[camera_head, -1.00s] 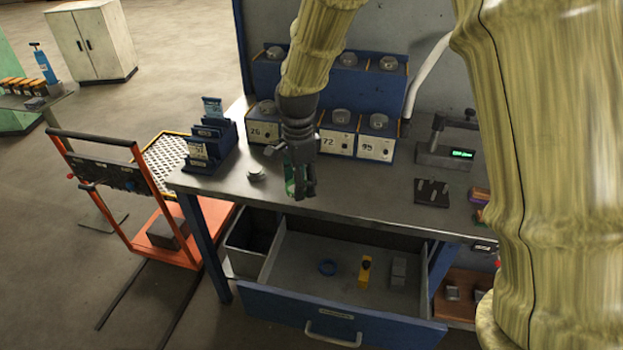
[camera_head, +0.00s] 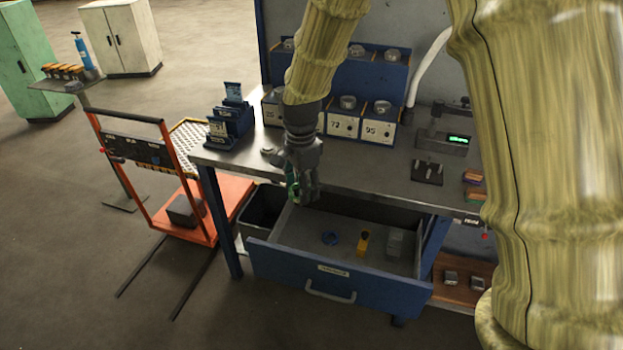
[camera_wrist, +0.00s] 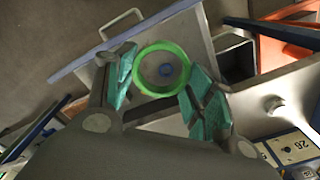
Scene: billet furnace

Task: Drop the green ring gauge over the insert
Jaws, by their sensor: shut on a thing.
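My gripper (camera_head: 303,196) is shut on the green ring gauge (camera_wrist: 137,76), holding it by its rim between teal finger pads in the wrist view. In the head view the ring is mostly hidden, with a little green (camera_head: 291,182) showing at the fingers. The gripper appears to be over the back left of the open drawer, by the bench's front edge. A small round grey piece with a raised middle (camera_head: 268,151), possibly the insert, sits on the bench behind and left of the gripper. It also shows in the wrist view (camera_wrist: 274,104), clear of the ring.
The open drawer (camera_head: 340,273) holds a blue ring (camera_head: 330,238), a yellow piece (camera_head: 363,242) and a grey block (camera_head: 396,243). A dark bin (camera_head: 262,212) is left of it. Numbered boxes (camera_head: 378,128) and a blue rack (camera_head: 230,122) stand on the bench (camera_head: 370,182).

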